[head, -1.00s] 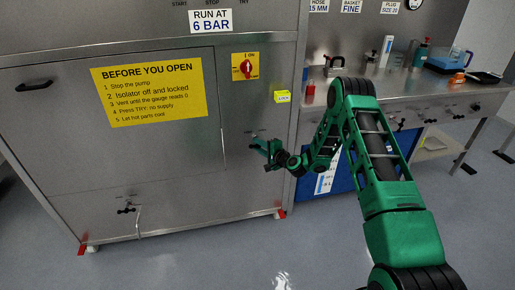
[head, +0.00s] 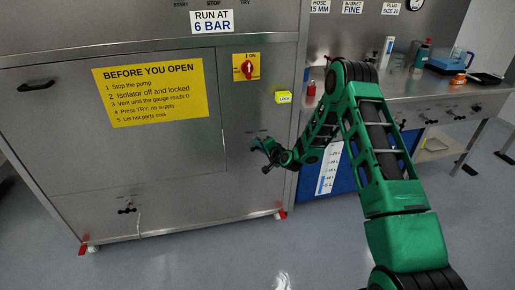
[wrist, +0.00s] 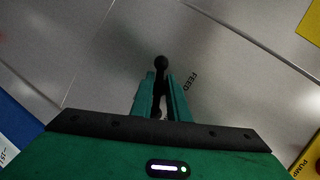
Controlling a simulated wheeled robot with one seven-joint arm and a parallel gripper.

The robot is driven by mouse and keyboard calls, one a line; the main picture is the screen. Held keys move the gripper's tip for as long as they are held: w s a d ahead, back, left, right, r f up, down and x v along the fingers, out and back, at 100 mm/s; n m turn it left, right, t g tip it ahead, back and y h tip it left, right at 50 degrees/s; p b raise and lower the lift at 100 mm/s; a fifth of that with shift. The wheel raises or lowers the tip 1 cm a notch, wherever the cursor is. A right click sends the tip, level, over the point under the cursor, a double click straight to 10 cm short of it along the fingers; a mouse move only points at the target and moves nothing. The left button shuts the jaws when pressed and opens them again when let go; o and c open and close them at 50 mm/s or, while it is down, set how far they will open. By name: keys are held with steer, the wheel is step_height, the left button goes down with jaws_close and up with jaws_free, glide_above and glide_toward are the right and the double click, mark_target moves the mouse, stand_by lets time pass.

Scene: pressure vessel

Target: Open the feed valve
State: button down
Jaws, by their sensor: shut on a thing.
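The feed valve's dark lever with a round black knob (wrist: 161,62) shows in the wrist view, beside the word FEED on the steel panel. My gripper (wrist: 161,82) is shut on the lever, one green finger on each side, with the knob showing just past the fingertips. In the head view my gripper (head: 259,144) is against the lower right part of the steel cabinet front, below the yellow lock tag. There the fingers hide most of the valve, and its exact angle is hard to tell.
A red rotary switch on a yellow plate (head: 246,67) and a yellow-green lock tag (head: 284,98) are above my gripper. Another small valve (head: 127,210) sits low on the cabinet. A bench (head: 440,107) with bottles stands at the right. The floor in front is clear.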

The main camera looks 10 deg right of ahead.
steer(key=shift+s+d+f+n+g+h, duration=0.1)
steer(key=shift+s+f+n+g+h, duration=0.1)
steer(key=shift+n+h, duration=0.35)
steer(key=shift+s+d+f+n+g+h, duration=0.1)
steer(key=shift+f+n+g+h, duration=0.1)
steer(key=shift+n+h, duration=0.35)
steer(key=n+h, duration=0.1)
steer(key=n, duration=0.1)
steer(key=shift+w+n+h, duration=0.1)
steer(key=shift+n+h, duration=0.2)
steer(key=n+h, duration=0.2)
steer(key=shift+d+n, duration=0.2)
steer(key=shift+n, duration=0.2)
steer(key=shift+w+d+r+n+h, duration=0.1)
steer(key=shift+n+h, duration=0.3)
steer(key=shift+h, duration=0.1)
steer(key=shift+d+r, duration=0.1)
steer(key=shift+w, duration=0.1)
steer(key=c, duration=1.8)
jaws_free()
steer(key=shift+a, duration=0.25)
